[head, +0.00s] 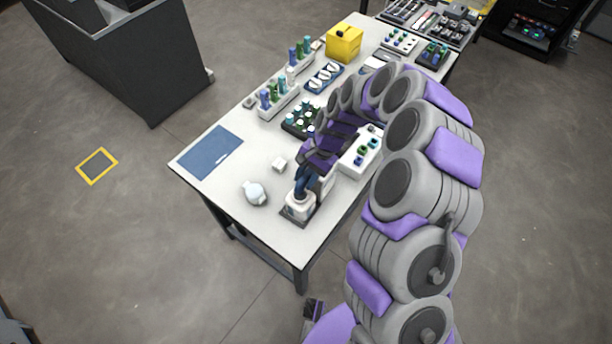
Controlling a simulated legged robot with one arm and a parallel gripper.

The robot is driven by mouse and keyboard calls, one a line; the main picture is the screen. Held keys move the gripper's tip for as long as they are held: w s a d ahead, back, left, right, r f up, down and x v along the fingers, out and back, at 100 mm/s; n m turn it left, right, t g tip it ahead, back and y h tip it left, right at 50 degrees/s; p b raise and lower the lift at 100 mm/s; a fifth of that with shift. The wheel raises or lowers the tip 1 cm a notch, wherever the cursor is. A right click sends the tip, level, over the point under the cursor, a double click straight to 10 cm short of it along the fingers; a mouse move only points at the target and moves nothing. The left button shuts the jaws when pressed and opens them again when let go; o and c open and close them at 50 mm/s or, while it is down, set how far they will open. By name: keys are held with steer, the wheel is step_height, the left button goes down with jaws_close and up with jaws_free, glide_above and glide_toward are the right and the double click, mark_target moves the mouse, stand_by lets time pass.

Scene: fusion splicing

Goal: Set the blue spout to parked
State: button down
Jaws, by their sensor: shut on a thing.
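The blue spout (301,188) stands on a small white base (299,203) near the front edge of the white table. My gripper (304,174) comes down from above, at the end of my purple and grey arm, and is shut on the blue spout. The fingers and arm cover part of the spout, so its exact angle is hard to tell.
A white rounded vessel (255,193) and a small white block (279,163) lie left of the base. A white block with blue and green pieces (350,166) stands close on the right. Racks and a yellow box (343,44) fill the back.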

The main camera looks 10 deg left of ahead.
steer(key=shift+d+f+n, duration=0.1)
steer(key=shift+d+n, duration=0.1)
steer(key=shift+n, duration=0.2)
steer(key=shift+s+d+n+g+h+b, duration=0.1)
steer(key=shift+d+n+g+h+b, duration=0.15)
steer(key=shift+n, duration=0.3)
steer(key=shift+d+n+g+h+b, duration=0.15)
steer(key=shift+n+h, duration=0.2)
steer(key=shift+n, duration=0.2)
steer(key=c, duration=0.8)
jaws_free()
steer(key=shift+a, duration=0.1)
steer(key=shift+c, duration=0.2)
steer(key=p+v, duration=0.2)
steer(key=v, duration=1.5)
steer(key=shift+r+p, duration=0.2)
steer(key=shift+p, duration=0.15)
